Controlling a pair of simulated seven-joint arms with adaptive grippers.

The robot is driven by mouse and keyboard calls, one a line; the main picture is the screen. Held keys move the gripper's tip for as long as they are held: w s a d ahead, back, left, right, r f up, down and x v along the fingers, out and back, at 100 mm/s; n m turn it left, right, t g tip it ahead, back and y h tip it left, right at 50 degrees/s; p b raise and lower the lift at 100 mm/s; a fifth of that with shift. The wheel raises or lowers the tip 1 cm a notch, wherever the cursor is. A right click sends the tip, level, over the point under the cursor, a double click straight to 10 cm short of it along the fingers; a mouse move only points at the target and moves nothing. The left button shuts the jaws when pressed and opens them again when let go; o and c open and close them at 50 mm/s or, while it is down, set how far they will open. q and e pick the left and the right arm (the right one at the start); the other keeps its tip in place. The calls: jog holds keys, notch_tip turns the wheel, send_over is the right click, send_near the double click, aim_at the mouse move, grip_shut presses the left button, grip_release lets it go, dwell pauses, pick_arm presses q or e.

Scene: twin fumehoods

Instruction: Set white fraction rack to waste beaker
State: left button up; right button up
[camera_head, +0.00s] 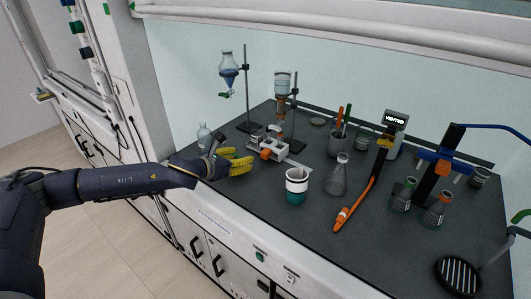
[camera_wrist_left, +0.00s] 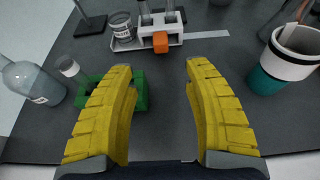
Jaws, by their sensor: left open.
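The white rack (camera_head: 273,148) stands on the dark bench of the fumehood, with an orange block on its front and vessels in it. It also shows ahead of the fingers at the top of the left wrist view (camera_wrist_left: 190,27). My right gripper is not in view.
A glass bottle (camera_wrist_left: 33,83) and a green holder (camera_wrist_left: 140,92) lie by the left finger. A flask (camera_head: 337,178), a pen cup (camera_head: 336,145) and an orange-handled tool (camera_head: 352,208) stand or lie to the right. Clamp stands are behind the rack.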

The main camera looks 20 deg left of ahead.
aim_at(264, 152)
pick_arm(q)
jog(key=x, duration=1.5)
jog(key=shift+w+d+f, duration=0.1)
jog(key=shift+w+d, duration=0.05)
jog(key=shift+w, duration=0.2)
grip_shut()
